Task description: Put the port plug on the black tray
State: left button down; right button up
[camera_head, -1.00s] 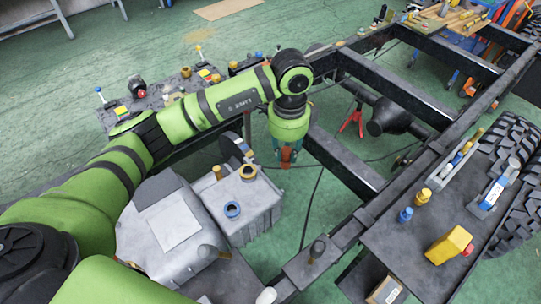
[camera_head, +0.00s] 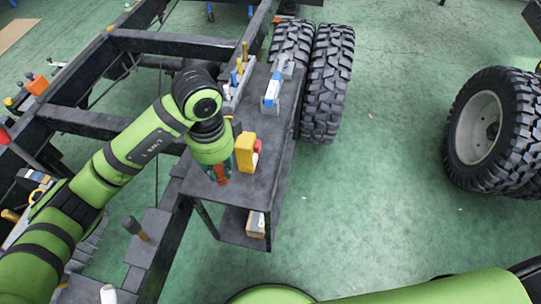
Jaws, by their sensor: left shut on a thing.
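My left gripper (camera_head: 219,176) points down over the near left part of a dark tray-like platform (camera_head: 257,195) beside the chassis. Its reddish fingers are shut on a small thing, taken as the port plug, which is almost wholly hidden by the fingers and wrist. I cannot tell whether it touches the platform. The platform is the only surface here that fits the black tray. My right gripper is out of view.
A yellow block with a red part (camera_head: 245,153) stands just right of my left gripper. A blue-and-grey tool (camera_head: 272,92) lies farther back on the platform. Tyres (camera_head: 327,82) stand beyond its right edge. A box (camera_head: 256,224) sits on the shelf below. Chassis rails (camera_head: 150,40) run behind.

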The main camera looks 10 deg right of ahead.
pick_arm(q)
jog(key=shift+s+d, duration=0.1)
jog(key=shift+d, duration=0.3)
jog(key=shift+a+f, duration=0.25)
jog(key=shift+a, duration=0.05)
jog(key=w+a+f, duration=0.2)
jog(key=a+f, duration=0.1)
jog(key=w+a+f, duration=0.2)
jog(key=w+f, duration=0.1)
jog(key=w+a+f+p, duration=0.1)
jog(key=w+a+f, duration=0.1)
jog(key=a+f, duration=0.1)
jog(key=shift+w+a+f, duration=0.25)
jog(key=shift+a+f, duration=0.1)
jog(key=shift+f, duration=0.5)
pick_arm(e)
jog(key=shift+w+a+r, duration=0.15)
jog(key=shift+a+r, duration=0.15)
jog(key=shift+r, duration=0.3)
pick_arm(q)
jog(key=shift+f, duration=0.1)
